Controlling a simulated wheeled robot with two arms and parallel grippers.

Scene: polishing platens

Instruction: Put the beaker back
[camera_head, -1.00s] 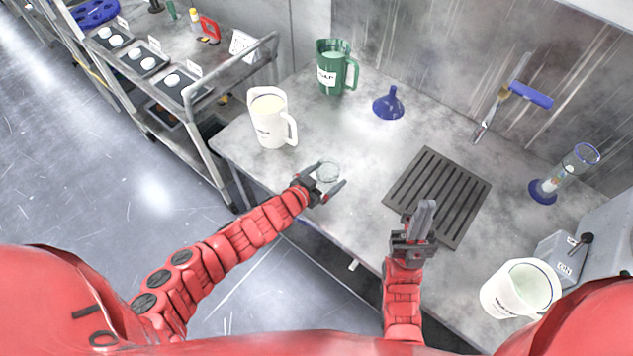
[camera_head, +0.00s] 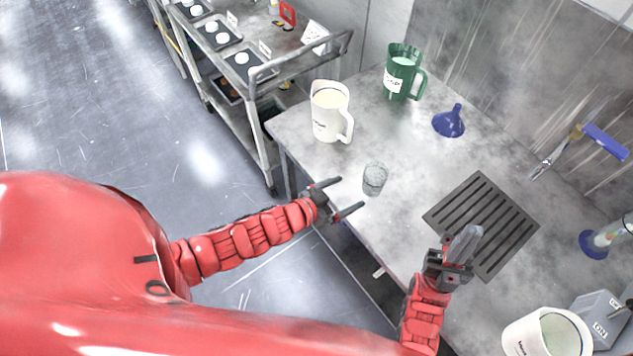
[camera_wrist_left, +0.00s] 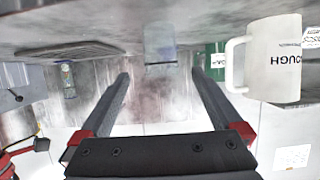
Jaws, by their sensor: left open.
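The clear glass beaker (camera_head: 374,180) stands upright on the bench near its front edge. My left gripper (camera_head: 350,195) is open and empty just in front of the beaker, apart from it. In the left wrist view, which is upside down, the beaker (camera_wrist_left: 160,48) shows faintly beyond and between the two spread fingers (camera_wrist_left: 160,85). My right gripper (camera_head: 464,246) is over the near edge of the dark slotted mat (camera_head: 482,215); its fingers lie together with nothing seen between them.
A white jug (camera_head: 330,112) and a green jug (camera_head: 402,74) stand behind the beaker, with a blue funnel (camera_head: 449,122) to the right. Another white jug (camera_head: 545,335) is at the near right. A cart (camera_head: 262,95) stands left of the bench (camera_head: 400,148).

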